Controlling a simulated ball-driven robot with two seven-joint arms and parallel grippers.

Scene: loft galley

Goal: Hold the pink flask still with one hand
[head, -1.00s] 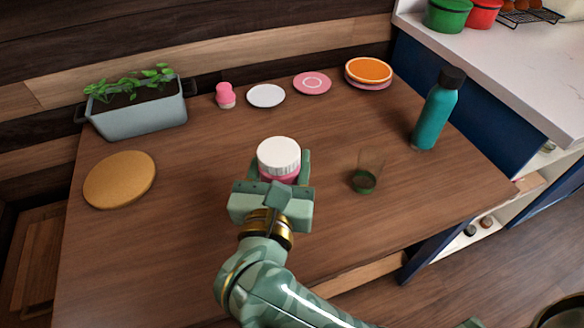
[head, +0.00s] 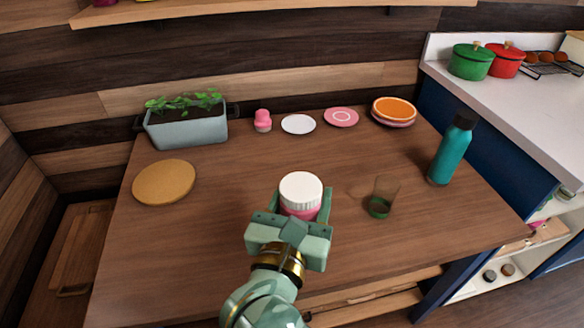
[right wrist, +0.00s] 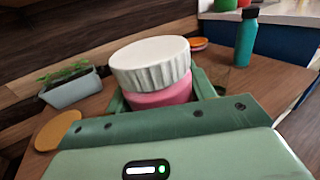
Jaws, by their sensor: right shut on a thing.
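The pink flask (head: 300,212) with a ribbed white lid (head: 301,187) stands upright on the wooden table in the head view. My right gripper (head: 302,206) is shut on it, with a green finger on either side. In the right wrist view the flask's pink body (right wrist: 160,95) shows between the fingers under the white lid (right wrist: 150,62). The gripper body hides the flask's lower part. My left gripper is not in view.
A green-tinted glass (head: 381,198) stands right of the flask, and a teal bottle (head: 449,154) farther right. A cork mat (head: 164,182) lies at the left. A planter (head: 187,130), a pink shaker (head: 262,121) and several plates line the back. The table (head: 190,245) is clear front left.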

